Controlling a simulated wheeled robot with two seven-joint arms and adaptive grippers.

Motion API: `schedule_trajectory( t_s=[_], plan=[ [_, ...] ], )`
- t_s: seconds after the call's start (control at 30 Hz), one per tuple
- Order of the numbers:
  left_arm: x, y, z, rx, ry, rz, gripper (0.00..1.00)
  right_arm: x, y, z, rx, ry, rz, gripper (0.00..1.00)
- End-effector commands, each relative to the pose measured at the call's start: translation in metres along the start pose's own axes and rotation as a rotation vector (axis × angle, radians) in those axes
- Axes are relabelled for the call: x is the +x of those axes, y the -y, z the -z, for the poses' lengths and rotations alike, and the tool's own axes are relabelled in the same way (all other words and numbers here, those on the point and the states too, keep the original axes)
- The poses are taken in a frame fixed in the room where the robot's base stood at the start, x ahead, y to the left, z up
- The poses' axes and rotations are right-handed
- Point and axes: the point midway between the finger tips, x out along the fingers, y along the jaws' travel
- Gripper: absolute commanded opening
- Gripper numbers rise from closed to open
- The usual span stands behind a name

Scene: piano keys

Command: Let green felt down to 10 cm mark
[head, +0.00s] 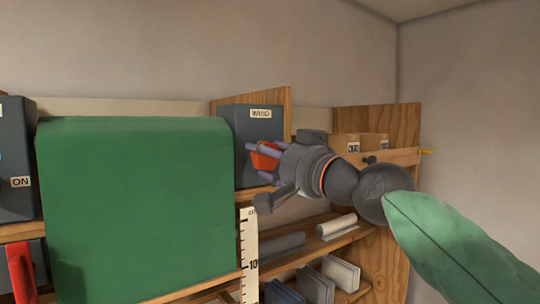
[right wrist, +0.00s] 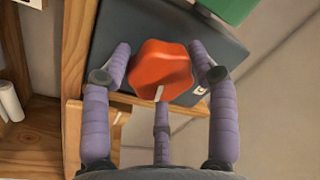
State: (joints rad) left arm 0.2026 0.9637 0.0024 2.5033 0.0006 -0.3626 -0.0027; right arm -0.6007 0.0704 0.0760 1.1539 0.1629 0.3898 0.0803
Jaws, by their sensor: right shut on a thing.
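The green felt (head: 135,205) hangs as a broad sheet at the left in the head view; a corner of it shows in the right wrist view (right wrist: 230,8). Its lower right corner appears near the level of the 10 mark on the white ruler (head: 250,262); the rest of its lower edge runs out of the picture. The fingers (right wrist: 161,72) stand around the knob. My left gripper is out of view.
A dark box with an ON label (head: 18,175) and a red handle (head: 20,272) stand left of the felt. Wooden shelves (head: 335,240) with grey blocks lie below my right gripper. Small wooden boxes (head: 358,145) stand behind my right arm.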

Motion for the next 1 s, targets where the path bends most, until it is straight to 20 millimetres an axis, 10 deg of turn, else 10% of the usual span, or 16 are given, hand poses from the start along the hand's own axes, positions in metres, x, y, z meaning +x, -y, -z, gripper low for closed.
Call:
schedule_trajectory(
  t_s=[0.47, 0.5, 0.53, 1.0],
  plan=[
    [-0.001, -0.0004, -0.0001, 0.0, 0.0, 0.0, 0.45, -0.0063, 0.004, 0.0139, 0.012, -0.032, 0.006, 0.27],
    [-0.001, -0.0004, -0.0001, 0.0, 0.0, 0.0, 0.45, -0.0063, 0.004, 0.014, 0.012, -0.033, 0.006, 0.7],
    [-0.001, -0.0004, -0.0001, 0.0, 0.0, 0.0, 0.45, -0.0063, 0.004, 0.014, 0.012, -0.033, 0.006, 0.79],
    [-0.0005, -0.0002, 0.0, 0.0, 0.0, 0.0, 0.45, -0.011, 0.0015, 0.0073, 0.011, -0.019, 0.002, 0.81]
  ],
)
